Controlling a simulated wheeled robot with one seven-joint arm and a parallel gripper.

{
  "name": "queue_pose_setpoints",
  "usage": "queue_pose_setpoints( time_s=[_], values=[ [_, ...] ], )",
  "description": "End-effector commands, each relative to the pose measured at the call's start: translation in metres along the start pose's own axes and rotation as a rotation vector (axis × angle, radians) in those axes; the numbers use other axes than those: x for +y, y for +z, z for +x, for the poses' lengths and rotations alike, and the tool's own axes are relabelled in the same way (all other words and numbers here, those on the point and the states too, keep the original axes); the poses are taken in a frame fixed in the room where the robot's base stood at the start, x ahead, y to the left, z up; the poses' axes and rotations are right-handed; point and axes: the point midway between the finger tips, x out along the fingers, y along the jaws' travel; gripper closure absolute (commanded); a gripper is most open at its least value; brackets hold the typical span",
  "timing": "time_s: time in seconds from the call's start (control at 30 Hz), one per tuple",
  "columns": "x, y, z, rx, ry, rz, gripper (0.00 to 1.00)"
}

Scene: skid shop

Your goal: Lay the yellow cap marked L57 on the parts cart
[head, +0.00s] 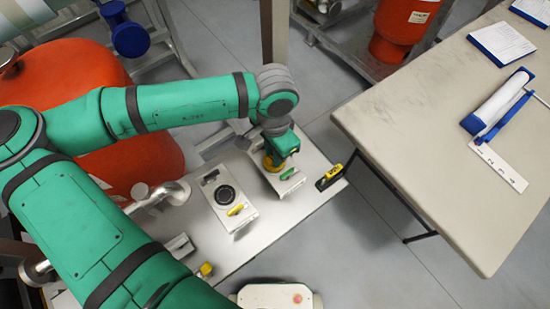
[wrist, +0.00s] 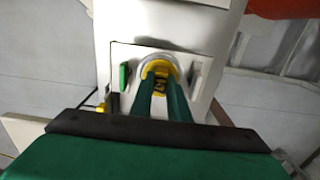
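My gripper (head: 274,160) reaches down over the right white box on the metal skid. In the wrist view, its two green fingers (wrist: 161,80) flank a yellow cap (wrist: 161,70) closely and look shut on its raised middle. The cap sits at a pale round ring on the box face. Dark marking shows on it but is too blurred to read. In the head view, the yellow cap (head: 268,164) shows beside the fingertips, partly hidden. I cannot tell for sure which surface is the parts cart; a metal cart-like frame (head: 312,32) stands at the back.
A second white box (head: 222,213) with a black dial and yellow handle stands left of the gripper. A yellow-black device (head: 330,177) is at the skid's right edge. The pale table (head: 440,150) at right has free room, with clipboards (head: 502,43) and a blue-white holder (head: 497,103).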

Motion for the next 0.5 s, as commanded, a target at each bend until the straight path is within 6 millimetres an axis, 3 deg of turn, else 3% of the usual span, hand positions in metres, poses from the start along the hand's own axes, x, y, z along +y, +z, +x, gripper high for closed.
queue_pose_setpoints(
  time_s=[0.5],
  values=[
    [-0.001,0.0,-0.014,0.0,-0.002,-0.001,1.0]
  ],
)
